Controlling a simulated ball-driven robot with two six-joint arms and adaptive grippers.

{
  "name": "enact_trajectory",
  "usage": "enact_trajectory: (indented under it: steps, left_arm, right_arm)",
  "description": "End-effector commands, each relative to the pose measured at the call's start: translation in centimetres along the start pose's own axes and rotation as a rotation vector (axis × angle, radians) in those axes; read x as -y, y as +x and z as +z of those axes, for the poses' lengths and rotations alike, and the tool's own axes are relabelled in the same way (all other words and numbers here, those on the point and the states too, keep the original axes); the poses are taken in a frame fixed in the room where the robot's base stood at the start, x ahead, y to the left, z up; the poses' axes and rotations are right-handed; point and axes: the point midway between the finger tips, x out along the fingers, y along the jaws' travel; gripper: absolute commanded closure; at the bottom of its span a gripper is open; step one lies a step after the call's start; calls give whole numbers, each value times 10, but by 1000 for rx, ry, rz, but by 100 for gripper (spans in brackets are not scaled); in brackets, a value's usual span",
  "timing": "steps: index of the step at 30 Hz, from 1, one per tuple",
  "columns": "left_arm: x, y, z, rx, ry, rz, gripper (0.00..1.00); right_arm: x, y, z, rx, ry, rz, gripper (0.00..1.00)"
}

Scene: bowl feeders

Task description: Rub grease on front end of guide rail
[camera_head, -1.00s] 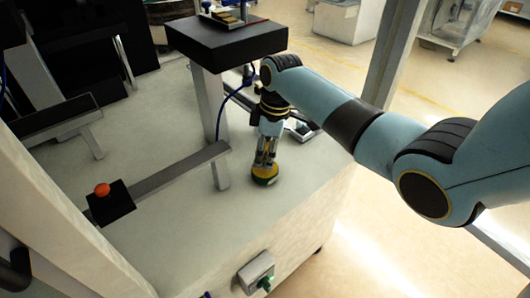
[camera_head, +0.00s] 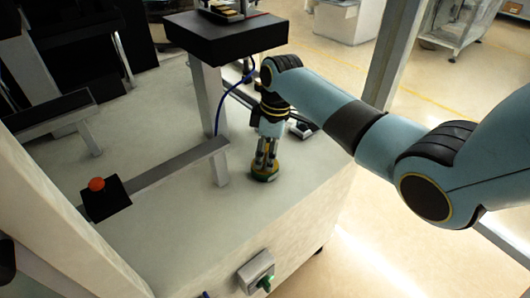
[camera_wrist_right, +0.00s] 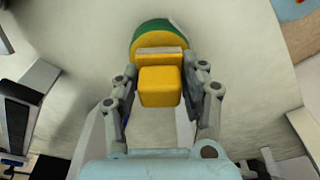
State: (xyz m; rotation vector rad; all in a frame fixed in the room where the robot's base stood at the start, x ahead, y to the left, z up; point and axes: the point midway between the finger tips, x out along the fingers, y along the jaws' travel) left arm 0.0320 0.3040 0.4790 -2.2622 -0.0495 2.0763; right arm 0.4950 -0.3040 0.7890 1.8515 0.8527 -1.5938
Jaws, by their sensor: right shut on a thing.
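My right gripper (camera_head: 266,158) points down over the pale bench top, right of the post under the black platform. It is shut on a yellow block with a round yellow-and-green base (camera_head: 264,175), perhaps the grease applicator. In the right wrist view, the yellow block (camera_wrist_right: 160,86) sits between the fingers of my right gripper (camera_wrist_right: 160,80), with the green rim beyond it. The base is at or close to the bench surface; I cannot tell if it touches. A dark rail-like bar (camera_head: 238,97) runs behind my right wrist, partly hidden; I cannot tell whether it is the guide rail.
The black platform (camera_head: 225,42) stands on a grey post (camera_head: 219,165) just left of the gripper. A grey bar leads left to a black box with an orange button (camera_head: 96,184). A switch box (camera_head: 256,271) is on the bench front. The front bench top (camera_head: 200,225) is clear.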

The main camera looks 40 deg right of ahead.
Motion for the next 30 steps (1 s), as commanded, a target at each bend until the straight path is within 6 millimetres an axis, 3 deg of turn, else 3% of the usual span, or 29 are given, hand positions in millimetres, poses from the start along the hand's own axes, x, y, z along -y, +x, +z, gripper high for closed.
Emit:
enact_trajectory:
  steps: [30]
  left_arm:
    - [2,5,1,1,1,-2,52]
  right_arm:
    - [0,9,1,0,0,0,83]
